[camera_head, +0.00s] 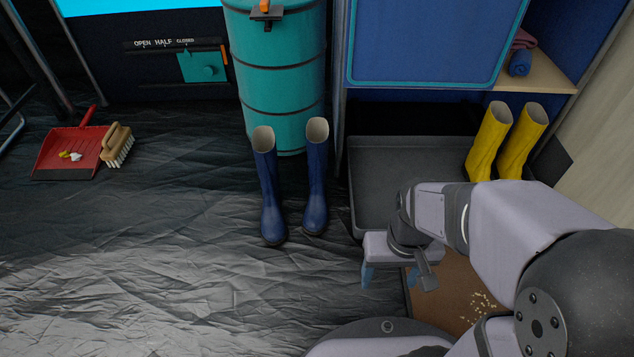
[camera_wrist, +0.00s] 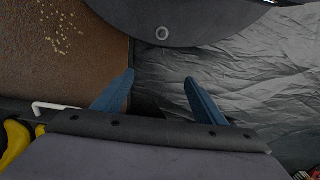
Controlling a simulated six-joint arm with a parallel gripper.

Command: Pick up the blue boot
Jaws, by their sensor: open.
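A pair of blue boots stands upright on the dark crinkled floor in the head view, in front of a teal cylinder. The left blue boot (camera_head: 270,195) and the right blue boot (camera_head: 316,185) stand a little apart, with pale linings at their open tops. My gripper (camera_head: 388,282) is to the right of and nearer than the boots, apart from both. Its blue fingers point down. In the wrist view my gripper (camera_wrist: 159,78) is open with nothing between its fingers. No blue boot shows in the wrist view.
The teal cylinder (camera_head: 277,75) stands behind the boots. A grey tray (camera_head: 400,160) and yellow boots (camera_head: 505,140) are at right. A brown mat (camera_head: 455,280) with crumbs lies near my gripper. A red dustpan (camera_head: 68,150) and a brush (camera_head: 117,145) lie at left. Floor left of the boots is clear.

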